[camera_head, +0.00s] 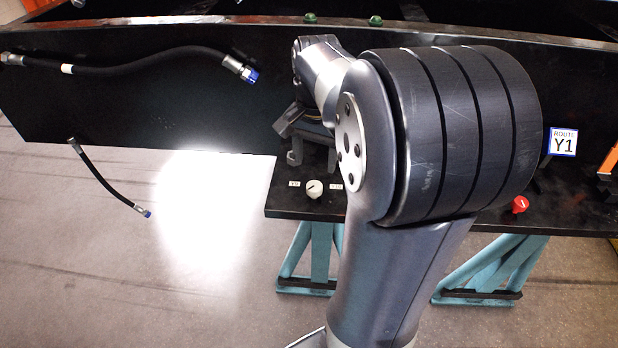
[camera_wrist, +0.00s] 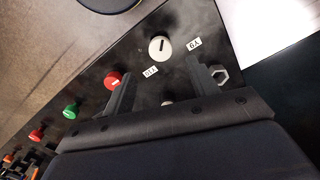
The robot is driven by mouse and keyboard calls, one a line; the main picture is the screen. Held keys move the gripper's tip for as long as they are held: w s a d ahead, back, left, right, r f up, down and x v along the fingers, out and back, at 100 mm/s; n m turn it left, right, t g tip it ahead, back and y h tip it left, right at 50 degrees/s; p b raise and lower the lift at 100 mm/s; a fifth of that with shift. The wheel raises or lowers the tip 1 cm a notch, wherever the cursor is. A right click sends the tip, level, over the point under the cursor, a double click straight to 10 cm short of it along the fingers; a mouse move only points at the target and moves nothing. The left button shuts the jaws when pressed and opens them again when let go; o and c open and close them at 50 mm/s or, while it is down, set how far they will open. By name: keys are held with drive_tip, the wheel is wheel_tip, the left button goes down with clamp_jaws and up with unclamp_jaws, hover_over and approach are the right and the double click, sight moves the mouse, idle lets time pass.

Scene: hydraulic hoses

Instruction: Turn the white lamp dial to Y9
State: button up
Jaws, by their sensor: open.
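The white lamp dial (camera_head: 314,188) sits on the black panel, between a left label (camera_head: 294,184) that looks like Y9 and a right label (camera_head: 336,187) that looks like Y10. In the wrist view the white dial (camera_wrist: 160,47) has a short dark pointer line; I cannot tell for certain which label it points at. The Y9 label (camera_wrist: 195,45) and Y10 label (camera_wrist: 150,71) lie on either side. My gripper (camera_head: 312,155) is open and empty, behind the dial in the head view. In the wrist view the dial lies just beyond and between my gripper's (camera_wrist: 160,72) fingertips, apparently untouched.
In the wrist view, a red dial (camera_wrist: 112,79) is close to the left finger, with a green dial (camera_wrist: 71,111) farther left. A small pale round part (camera_wrist: 167,102) shows between the fingers. Hoses (camera_head: 140,63) hang at left. A ROUTE Y1 sign (camera_head: 563,141) is at right.

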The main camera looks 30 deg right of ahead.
sight(314, 185)
wheel_tip(314, 185, down, 8)
drive_tip(key=shift+r, duration=0.15)
drive_tip(key=shift+c, duration=0.3)
drive_tip(key=c, duration=0.9)
